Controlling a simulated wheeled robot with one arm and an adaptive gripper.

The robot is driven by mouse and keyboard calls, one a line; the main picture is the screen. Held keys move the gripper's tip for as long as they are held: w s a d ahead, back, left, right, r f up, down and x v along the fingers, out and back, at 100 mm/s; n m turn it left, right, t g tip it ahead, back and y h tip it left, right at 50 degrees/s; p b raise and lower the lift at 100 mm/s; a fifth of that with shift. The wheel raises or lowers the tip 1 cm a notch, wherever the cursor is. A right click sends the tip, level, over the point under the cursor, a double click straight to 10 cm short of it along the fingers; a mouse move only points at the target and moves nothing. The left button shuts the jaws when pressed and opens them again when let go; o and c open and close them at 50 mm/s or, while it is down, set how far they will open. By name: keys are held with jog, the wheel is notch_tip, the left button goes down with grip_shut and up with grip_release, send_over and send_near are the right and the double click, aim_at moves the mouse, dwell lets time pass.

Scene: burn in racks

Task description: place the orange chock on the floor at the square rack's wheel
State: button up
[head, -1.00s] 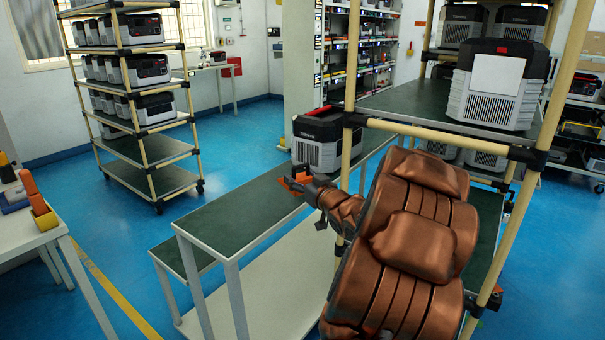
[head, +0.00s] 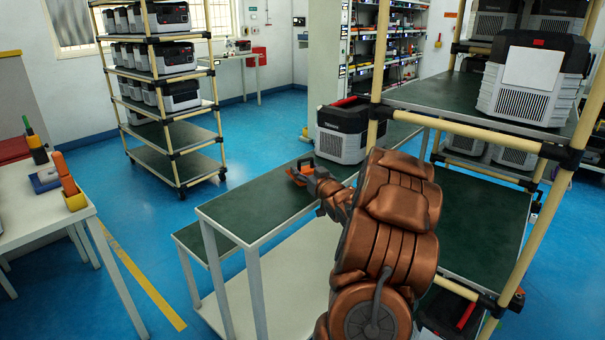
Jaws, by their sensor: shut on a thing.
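My gripper (head: 304,170) is shut on the orange chock (head: 294,177), which is partly covered by the fingers. It appears above the green bench top in the middle of the head view, left of the white-and-black unit. A rack with tan posts (head: 160,100) stands on the blue floor at the left back, with black wheels (head: 182,192) at its base. A nearer tan-post rack (head: 545,200) stands at the right, with its base partly out of view. I cannot tell for sure which one the task calls square.
The green-topped bench (head: 240,212) stands below my gripper. The white-and-black unit (head: 343,132) stands at its far end. A white table (head: 40,215) with small coloured items is at the left. Blue floor between that table and the bench is clear, with a yellow line (head: 140,275).

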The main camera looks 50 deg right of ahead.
jog(key=shift+w+d+f, duration=0.35)
jog(key=shift+w+f, duration=0.5)
jog(key=shift+f, duration=0.1)
jog(key=o, duration=1.5)
